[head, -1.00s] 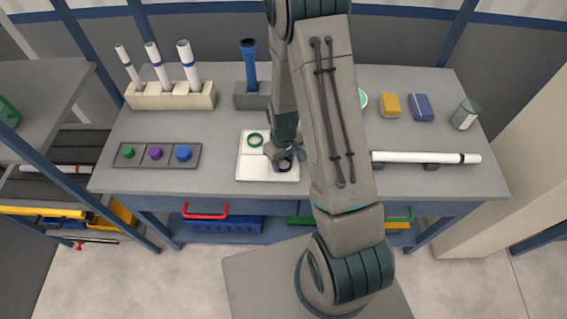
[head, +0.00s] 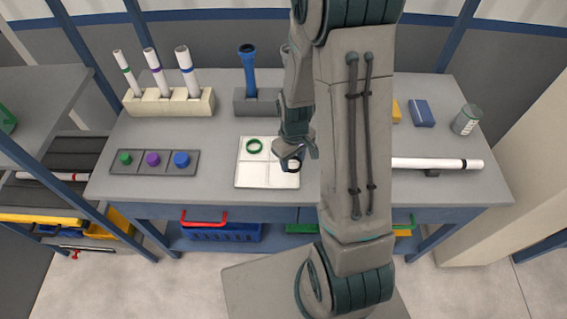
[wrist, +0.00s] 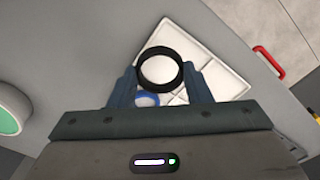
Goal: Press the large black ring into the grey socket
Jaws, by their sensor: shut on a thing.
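The large black ring (wrist: 160,88) sits between the fingertips of my gripper (wrist: 160,75) in the wrist view, and the fingers are shut on it. In the head view, the ring (head: 291,172) and my gripper (head: 296,160) are over the right part of the white tray (head: 252,182). The ring appears raised above the tray.
A green ring (head: 255,146) and a blue ring (wrist: 147,100) lie in the tray. A blue pipe (head: 248,70) stands in the grey block. White pipes (head: 186,68) stand in a cream rack at left. A white pipe (head: 435,164) lies at right.

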